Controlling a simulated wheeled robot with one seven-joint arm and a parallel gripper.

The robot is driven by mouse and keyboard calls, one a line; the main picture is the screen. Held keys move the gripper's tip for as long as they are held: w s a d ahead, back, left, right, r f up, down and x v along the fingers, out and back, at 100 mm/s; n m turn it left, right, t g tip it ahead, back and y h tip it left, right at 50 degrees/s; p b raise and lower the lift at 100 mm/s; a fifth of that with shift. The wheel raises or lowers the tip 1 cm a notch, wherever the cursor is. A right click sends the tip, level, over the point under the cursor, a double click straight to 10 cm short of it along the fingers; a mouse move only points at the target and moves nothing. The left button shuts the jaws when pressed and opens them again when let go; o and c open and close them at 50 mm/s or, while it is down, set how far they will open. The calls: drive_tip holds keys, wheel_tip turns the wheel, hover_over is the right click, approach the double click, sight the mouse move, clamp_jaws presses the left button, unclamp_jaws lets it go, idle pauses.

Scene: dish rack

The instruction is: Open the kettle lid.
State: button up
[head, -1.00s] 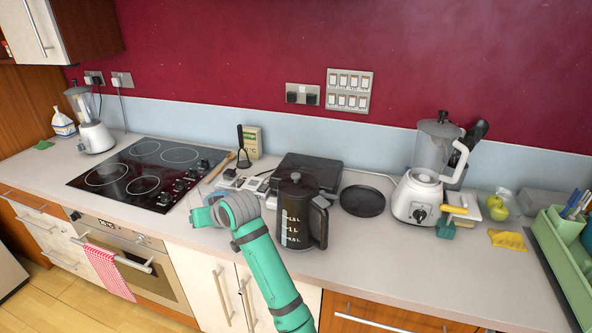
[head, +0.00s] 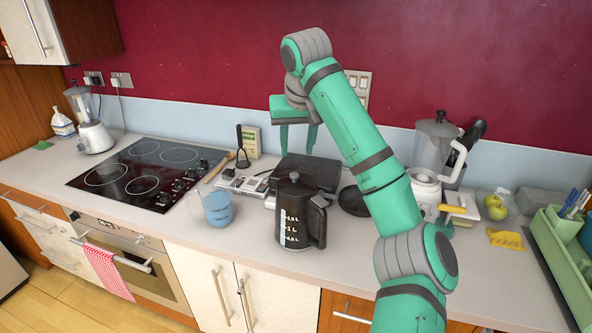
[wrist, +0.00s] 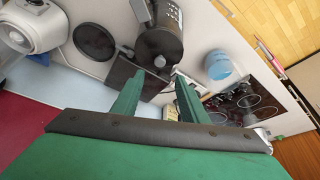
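The dark kettle (head: 290,228) with white volume marks stands upright on the counter, its handle on the right. Its lid (head: 294,184) looks closed, with a small knob on top. The kettle also shows upside down at the top of the wrist view (wrist: 160,22). My gripper (head: 298,148) hangs above and behind the kettle in the head view, fingers pointing down. The wrist view shows the two fingers (wrist: 160,75) apart with nothing between them, clear of the kettle.
A blender (head: 432,150) stands further right. The counter in front of the kettle is clear.

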sight(295, 174)
drive_tip(key=x, duration=1)
drive_tip(key=shift+w+f, duration=0.2)
drive_tip(key=shift+f, duration=0.05)
clamp_jaws()
